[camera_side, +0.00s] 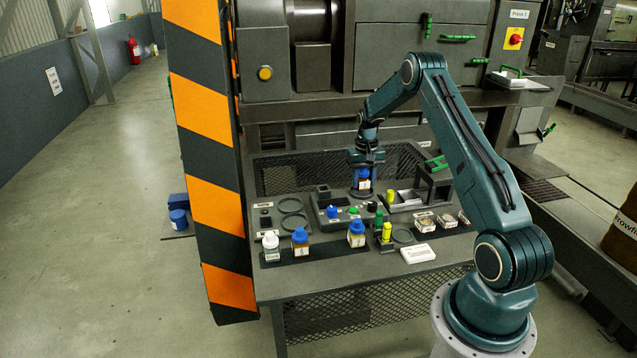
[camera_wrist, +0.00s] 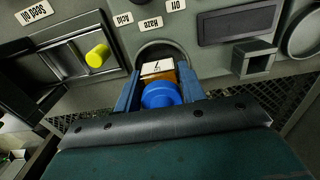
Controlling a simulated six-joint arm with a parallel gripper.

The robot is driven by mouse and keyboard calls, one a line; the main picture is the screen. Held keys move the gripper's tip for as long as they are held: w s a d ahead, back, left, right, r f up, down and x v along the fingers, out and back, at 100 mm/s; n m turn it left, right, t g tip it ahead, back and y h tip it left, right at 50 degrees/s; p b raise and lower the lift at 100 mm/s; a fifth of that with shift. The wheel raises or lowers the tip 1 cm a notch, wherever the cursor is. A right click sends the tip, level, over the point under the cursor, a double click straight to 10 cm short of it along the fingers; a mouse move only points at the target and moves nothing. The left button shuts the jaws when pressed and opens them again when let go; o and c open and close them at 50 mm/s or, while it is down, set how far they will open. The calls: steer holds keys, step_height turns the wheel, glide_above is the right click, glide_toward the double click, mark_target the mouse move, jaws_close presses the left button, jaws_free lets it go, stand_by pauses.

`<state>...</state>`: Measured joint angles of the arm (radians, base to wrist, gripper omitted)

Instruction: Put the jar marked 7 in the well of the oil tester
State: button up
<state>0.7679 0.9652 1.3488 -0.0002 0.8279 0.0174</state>
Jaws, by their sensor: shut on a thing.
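The jar marked 7 (camera_wrist: 157,72) has a blue cap, amber contents and a white label; it also shows in the side view (camera_side: 364,184). My gripper (camera_wrist: 160,92) is shut on it, with one finger on each side; in the side view my gripper (camera_side: 365,160) points down.
A white-capped jar (camera_side: 271,246) and blue-capped jars (camera_side: 300,241) (camera_side: 356,233) stand along the bench front. Green and yellow-topped bottles (camera_side: 386,232) stand beside them. A white slab (camera_side: 418,253) lies at the front.

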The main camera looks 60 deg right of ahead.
steer(key=shift+f, duration=0.55)
stand_by(1.2)
steer(key=o, duration=1.6)
steer(key=shift+r, duration=0.1)
steer(key=shift+r, duration=4.35)
